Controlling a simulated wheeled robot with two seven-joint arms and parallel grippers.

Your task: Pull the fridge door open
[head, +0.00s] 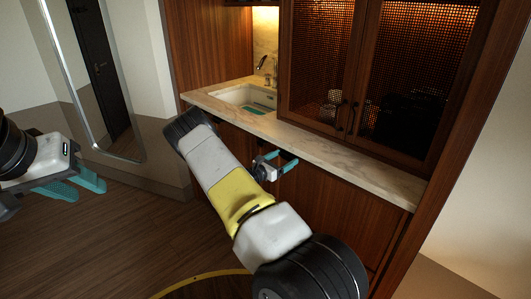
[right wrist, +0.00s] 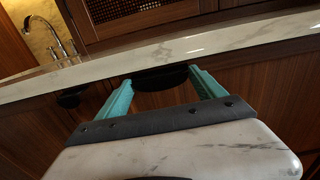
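The fridge door seems to be one of the wooden panels (head: 318,200) under the marble counter; no fridge is plainly visible. In the right wrist view a dark handle (right wrist: 160,77) sits just below the counter edge on the wooden front. My right gripper (right wrist: 163,80) is open, with its teal fingers on either side of that handle in the picture; I cannot tell whether they touch it. In the head view my right gripper (head: 286,163) is beside the cabinet front, and the handle is hidden. My left gripper (head: 98,182) is open and empty, over the floor at the left.
The marble counter (head: 370,173) overhangs close above my right gripper. A sink (head: 247,97) with a tap is set into it. A second dark handle (right wrist: 70,99) is further left. Mesh-fronted upper cabinets (head: 400,80) stand above. The wooden floor (head: 120,240) is clear at the left.

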